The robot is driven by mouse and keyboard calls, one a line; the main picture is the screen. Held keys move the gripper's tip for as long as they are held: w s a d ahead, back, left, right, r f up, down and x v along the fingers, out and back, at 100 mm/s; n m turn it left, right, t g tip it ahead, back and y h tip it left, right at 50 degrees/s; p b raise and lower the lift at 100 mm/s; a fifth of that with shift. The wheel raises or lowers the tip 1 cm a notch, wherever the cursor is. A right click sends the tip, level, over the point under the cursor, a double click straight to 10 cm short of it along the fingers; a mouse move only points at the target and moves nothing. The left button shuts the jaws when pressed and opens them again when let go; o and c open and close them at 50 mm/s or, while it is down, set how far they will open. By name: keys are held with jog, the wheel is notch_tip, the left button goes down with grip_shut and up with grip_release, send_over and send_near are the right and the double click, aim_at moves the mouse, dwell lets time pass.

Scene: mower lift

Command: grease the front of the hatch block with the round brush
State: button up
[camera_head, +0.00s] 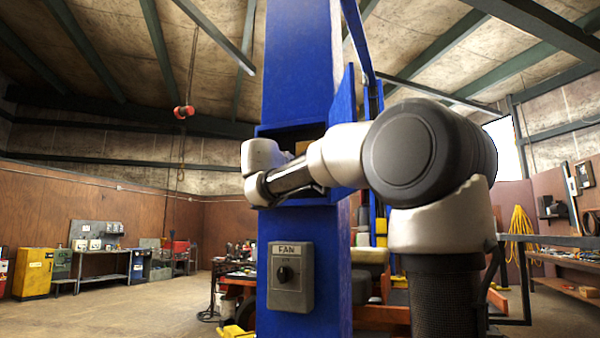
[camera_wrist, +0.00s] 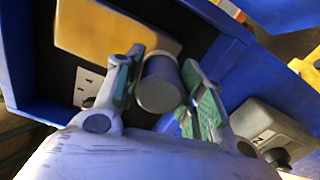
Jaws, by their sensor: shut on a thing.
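My gripper (camera_wrist: 166,80) is shut on a grey cylinder, seen end-on between its two green-padded fingers in the wrist view. It looks like the handle end of the round brush (camera_wrist: 159,90); its bristles are hidden. The tan-yellow hatch block (camera_wrist: 105,30) is beyond the fingers, inside the open hatch (camera_wrist: 27,60) of the blue post. The brush overlaps the block's right end in the picture; I cannot tell whether they touch. In the head view, a small bit of the block (camera_head: 302,147) shows in the hatch; my arm hides the gripper and brush.
The open blue hatch door (camera_head: 345,120) stands right of the opening. A grey FAN switch box (camera_head: 292,277) is on the post below the hatch. A white socket (camera_wrist: 88,86) is inside the hatch, near the left finger. A red hanging pendant (camera_head: 184,112) is far back.

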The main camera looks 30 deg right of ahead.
jog(key=shift+f, duration=0.7)
jog(key=shift+v, duration=3)
jog(key=v, duration=0.3)
jog(key=shift+d, duration=0.1)
jog(key=shift+x, duration=3.45)
jog(key=shift+x, duration=1)
